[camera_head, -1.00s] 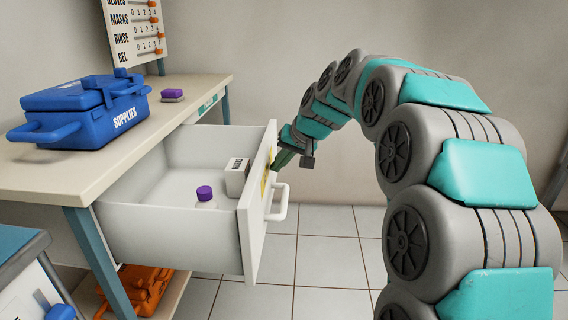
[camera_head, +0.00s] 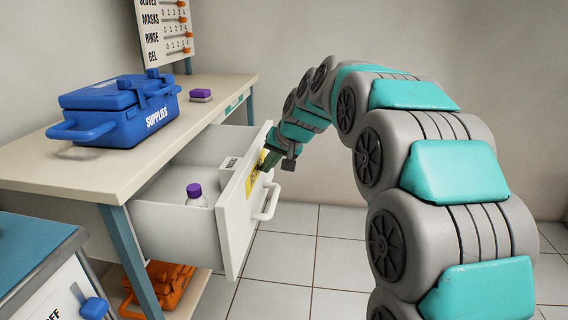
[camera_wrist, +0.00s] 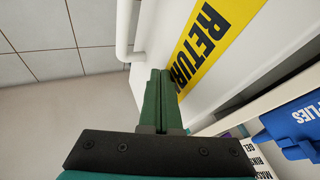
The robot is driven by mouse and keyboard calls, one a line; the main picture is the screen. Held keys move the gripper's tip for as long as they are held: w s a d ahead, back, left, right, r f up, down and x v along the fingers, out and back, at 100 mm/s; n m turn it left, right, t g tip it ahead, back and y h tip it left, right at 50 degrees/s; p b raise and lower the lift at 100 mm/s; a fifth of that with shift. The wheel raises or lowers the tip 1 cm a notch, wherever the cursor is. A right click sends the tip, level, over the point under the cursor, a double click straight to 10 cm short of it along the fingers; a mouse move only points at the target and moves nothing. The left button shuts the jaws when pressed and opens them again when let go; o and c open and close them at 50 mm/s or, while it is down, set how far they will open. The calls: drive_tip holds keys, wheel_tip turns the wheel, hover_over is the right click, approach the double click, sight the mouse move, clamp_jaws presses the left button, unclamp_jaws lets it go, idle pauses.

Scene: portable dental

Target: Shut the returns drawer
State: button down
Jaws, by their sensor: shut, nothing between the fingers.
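The white returns drawer (camera_head: 236,219) stands partly open under the counter top. Its front carries a yellow label, which reads "RETUR…" in the wrist view (camera_wrist: 207,45), and a white bar handle (camera_head: 267,204). A purple-capped bottle (camera_head: 195,196) and a white box (camera_head: 229,165) are inside it. My gripper (camera_head: 268,163) is at the outer face of the drawer front, by the label. In the wrist view its green fingers (camera_wrist: 160,75) are together and empty, tips at the label beside the handle. Whether the tips touch the face is hard to tell.
The counter (camera_head: 100,170) holds a blue supplies case (camera_head: 118,108) and a purple-topped block (camera_head: 201,95). An orange case (camera_head: 168,286) sits on the lower shelf. A blue-topped cabinet (camera_head: 35,260) stands at the lower left. The tiled floor right of the drawer is clear.

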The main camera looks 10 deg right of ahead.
drive_tip(key=w+a+p, duration=0.2)
drive_tip(key=w+a, duration=0.1)
drive_tip(key=a, duration=0.6)
drive_tip(key=w+a+p, duration=0.2)
drive_tip(key=w+a, duration=0.1)
drive_tip(key=a, duration=0.6)
drive_tip(key=shift+a, duration=0.4)
drive_tip(key=shift+w+a+r, duration=0.1)
drive_tip(key=shift+r, duration=0.05)
